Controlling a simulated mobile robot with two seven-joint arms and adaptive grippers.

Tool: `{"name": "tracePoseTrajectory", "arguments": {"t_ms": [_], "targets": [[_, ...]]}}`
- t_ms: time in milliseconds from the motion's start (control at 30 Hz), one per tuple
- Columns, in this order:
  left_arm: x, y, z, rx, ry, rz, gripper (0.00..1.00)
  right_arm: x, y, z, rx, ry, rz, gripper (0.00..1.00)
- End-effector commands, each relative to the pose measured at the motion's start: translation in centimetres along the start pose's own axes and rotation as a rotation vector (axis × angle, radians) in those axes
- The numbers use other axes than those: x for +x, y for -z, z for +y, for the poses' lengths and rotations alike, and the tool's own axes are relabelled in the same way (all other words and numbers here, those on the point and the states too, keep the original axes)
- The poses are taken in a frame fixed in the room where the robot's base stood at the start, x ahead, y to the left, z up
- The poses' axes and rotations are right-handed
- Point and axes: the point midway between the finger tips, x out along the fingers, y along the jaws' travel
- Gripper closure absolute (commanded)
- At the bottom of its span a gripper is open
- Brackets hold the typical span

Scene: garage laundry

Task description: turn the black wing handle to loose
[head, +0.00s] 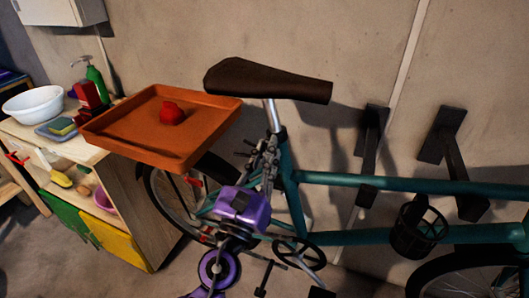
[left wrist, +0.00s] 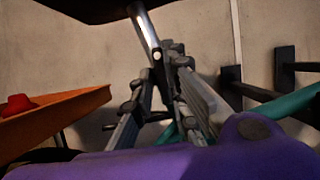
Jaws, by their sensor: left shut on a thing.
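The teal bicycle (head: 350,182) has a dark brown saddle (head: 268,80) on a silver seat post (head: 272,115). A black clamp (head: 281,134) sits where the post enters the frame. My left gripper (head: 272,143) is up against this clamp from the near left side, its fingers closed in. In the left wrist view the fingertips (left wrist: 163,62) come together at the lower end of the seat post (left wrist: 146,32). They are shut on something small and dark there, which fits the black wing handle. The fingers hide most of it, so its angle cannot be told.
An orange tray (head: 205,110) with a red object (head: 171,112) is just left of the saddle. Left of it stands a wooden cabinet (head: 150,200) with a white basin (head: 33,104). Black wall brackets (head: 443,135) and a black bottle holder (head: 416,238) are to the right.

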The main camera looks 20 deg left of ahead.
Motion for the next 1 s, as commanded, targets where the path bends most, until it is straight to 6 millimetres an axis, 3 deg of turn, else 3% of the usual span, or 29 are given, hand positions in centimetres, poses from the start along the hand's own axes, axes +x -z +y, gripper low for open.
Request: {"name": "tracePoseTrajectory", "arguments": {"t_ms": [433,467,567,1000], "targets": [[-0.06,0.3,-0.54,-0.015,0.008,0.006,1.0,-0.03,-0.07,0.05,0.0,-0.001,-0.001,0.6],[-0.06,0.29,-0.54,-0.014,0.008,0.006,0.85,-0.03,-0.07,0.05,0.0,-0.001,-0.001,0.6],[-0.03,0.23,-0.53,-0.014,0.008,0.005,0.72,-0.03,-0.06,0.04,0.0,-0.001,-0.001,0.6],[-0.43,-0.02,-0.22,-0.007,0.004,0.0,0.72,-0.09,-0.1,0.06,0.001,-0.001,-0.003,0.6]]}}
